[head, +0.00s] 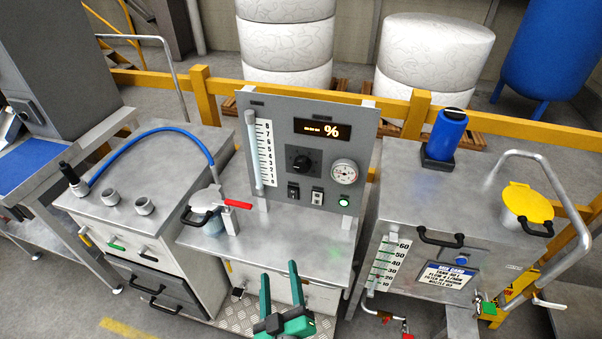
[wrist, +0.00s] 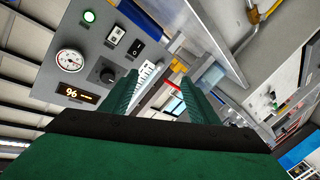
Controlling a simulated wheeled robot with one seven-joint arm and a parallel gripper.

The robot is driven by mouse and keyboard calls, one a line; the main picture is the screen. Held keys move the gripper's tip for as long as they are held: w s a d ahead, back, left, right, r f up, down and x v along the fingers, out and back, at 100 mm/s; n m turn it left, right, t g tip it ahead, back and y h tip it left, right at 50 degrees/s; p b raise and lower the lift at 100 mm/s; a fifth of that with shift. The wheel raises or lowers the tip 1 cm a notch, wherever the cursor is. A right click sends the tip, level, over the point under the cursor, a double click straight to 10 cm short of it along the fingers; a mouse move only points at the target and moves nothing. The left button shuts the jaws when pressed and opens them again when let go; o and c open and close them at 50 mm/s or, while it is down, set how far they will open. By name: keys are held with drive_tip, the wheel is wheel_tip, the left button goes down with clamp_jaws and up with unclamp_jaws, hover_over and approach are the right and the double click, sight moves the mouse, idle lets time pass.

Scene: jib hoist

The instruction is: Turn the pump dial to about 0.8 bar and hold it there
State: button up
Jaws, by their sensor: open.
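The pump dial is a round black knob (head: 300,162) on the grey upright panel (head: 262,112) in the head view. It also shows in the wrist view (wrist: 104,72), left of my fingers. A round white gauge (head: 344,172) sits to its lower right; its reading is too small to tell. My gripper (head: 280,285) has green fingers, open and empty, in front of and below the panel, apart from the knob.
A scaled sight tube (head: 261,155) stands at the panel's left. The bench top (head: 290,238) before the panel is clear.

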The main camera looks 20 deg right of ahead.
drive_tip(key=w+d+r+m+h, duration=0.1)
drive_tip(key=w+d+r+h, duration=0.2)
drive_tip(key=w+r, duration=0.4)
drive_tip(key=m+h, duration=0.3)
approach(302, 169)
drive_tip(key=shift+g, duration=0.4)
drive_tip(key=x, duration=0.8)
drive_tip(key=shift+w+r, duration=0.25)
drive_tip(key=shift+r, duration=0.15)
drive_tip(key=shift+s, duration=0.1)
drive_tip(key=c, duration=1)
